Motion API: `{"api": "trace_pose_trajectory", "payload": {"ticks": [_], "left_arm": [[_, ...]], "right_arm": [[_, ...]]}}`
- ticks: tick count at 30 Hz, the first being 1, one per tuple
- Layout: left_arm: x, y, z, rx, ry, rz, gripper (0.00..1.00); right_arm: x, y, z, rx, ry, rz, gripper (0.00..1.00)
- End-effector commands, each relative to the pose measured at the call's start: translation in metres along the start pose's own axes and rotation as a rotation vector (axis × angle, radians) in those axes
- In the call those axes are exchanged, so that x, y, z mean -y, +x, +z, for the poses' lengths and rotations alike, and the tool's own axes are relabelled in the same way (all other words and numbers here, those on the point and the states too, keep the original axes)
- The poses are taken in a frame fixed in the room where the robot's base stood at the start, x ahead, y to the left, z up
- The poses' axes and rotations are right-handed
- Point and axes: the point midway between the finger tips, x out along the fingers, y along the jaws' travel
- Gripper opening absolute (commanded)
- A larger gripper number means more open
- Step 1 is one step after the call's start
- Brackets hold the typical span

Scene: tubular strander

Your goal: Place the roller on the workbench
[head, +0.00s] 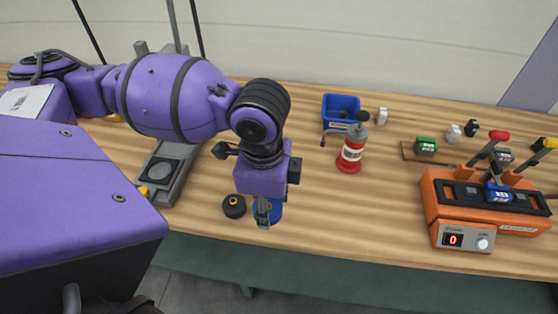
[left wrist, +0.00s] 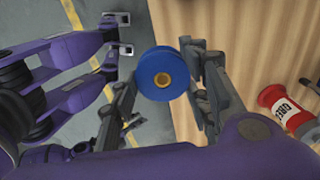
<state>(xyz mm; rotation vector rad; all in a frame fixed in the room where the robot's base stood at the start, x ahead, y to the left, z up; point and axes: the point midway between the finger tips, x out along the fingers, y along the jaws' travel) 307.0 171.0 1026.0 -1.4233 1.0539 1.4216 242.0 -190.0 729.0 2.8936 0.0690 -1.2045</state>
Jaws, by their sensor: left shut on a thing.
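A blue roller with a brass centre (left wrist: 161,76) is held between the two fingers of my left gripper in the left wrist view. In the head view its blue side (head: 277,212) shows behind the fingers. My left gripper (head: 264,216) points down near the front edge of the workbench (head: 330,218) and is shut on this roller. I cannot tell whether the roller touches the bench top. A black roller-like piece with a yellow centre (head: 234,206) stands on the bench just left of the gripper. My right gripper does not show.
A red and white grease bottle (head: 352,150) stands right of the gripper, with a blue bin (head: 341,108) behind it. An orange device with a digital display (head: 480,205) stands at the right. A grey scale-like device (head: 170,172) lies left. Bench between gripper and orange device is clear.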

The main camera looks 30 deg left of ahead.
Motion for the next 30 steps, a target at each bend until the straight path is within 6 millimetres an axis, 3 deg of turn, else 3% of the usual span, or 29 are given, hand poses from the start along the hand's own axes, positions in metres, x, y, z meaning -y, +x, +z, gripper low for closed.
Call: {"api": "trace_pose_trajectory", "payload": {"ticks": [10,15,26,30], "left_arm": [[0.062,0.036,-0.053,-0.002,0.001,0.0,0.0],[0.081,0.067,-0.067,0.0,0.0,0.001,0.0],[0.098,0.09,-0.081,-0.002,0.001,-0.004,0.0],[0.101,0.11,-0.082,-0.001,0.0,-0.002,0.0]], "right_arm": [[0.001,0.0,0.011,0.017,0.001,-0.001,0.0],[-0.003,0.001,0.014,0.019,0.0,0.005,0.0],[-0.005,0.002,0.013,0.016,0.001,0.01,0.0],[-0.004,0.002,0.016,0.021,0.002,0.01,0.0]]}}
